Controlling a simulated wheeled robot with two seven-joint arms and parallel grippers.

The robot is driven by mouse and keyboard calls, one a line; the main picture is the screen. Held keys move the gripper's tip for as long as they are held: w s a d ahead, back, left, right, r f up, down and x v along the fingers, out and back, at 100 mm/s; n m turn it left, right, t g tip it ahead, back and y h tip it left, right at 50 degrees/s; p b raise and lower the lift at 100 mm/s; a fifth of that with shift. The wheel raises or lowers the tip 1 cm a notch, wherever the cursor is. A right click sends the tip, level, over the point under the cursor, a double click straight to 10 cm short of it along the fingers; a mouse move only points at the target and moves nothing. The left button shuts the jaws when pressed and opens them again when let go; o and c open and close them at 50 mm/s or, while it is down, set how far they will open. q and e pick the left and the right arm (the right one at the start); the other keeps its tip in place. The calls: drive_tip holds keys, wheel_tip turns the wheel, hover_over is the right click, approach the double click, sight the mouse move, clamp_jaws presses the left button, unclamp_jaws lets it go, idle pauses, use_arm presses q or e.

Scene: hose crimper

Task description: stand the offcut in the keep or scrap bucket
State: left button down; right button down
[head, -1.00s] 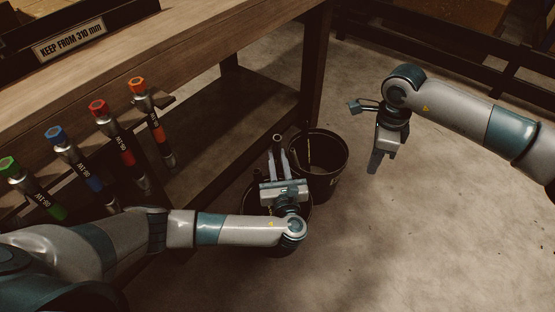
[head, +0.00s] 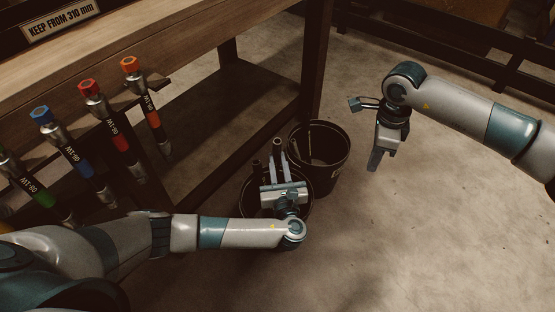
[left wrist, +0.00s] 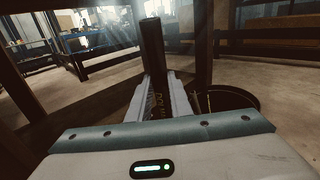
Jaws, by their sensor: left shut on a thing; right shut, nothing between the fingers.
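The offcut, a short dark hose piece (head: 277,146), stands upright between the fingers of my left gripper (head: 278,166), which is shut on it. It also rises between the fingers in the left wrist view (left wrist: 152,50). In the head view this gripper is over the near dark bucket (head: 243,200), whose front and much of its opening are hidden by my arm. The far dark bucket (head: 336,181) stands just behind and to the right, with a label too small to read. The offcut's lower end is hidden. My right gripper (head: 375,162) is shut and empty, right of the buckets.
Another dark hose end (head: 256,168) stands up in the near bucket. A thin piece (head: 308,143) leans inside the far bucket. A wooden bench (head: 185,50) with a "KEEP FROM 310 mm" sign (head: 61,21) and hanging coloured-cap tools (head: 110,130) is at left. Floor at right is clear.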

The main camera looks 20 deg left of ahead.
use_arm(q)
wheel_tip(320, 180, down, 12)
drive_tip(key=b, duration=0.7)
drive_tip(key=shift+f, duration=0.2)
idle(0.6)
idle(0.3)
drive_tip(key=c, duration=1.5)
unclamp_jaws()
drive_tip(key=shift+c, duration=0.2)
drive_tip(key=p+v, duration=0.3)
drive_tip(key=v, duration=1.4)
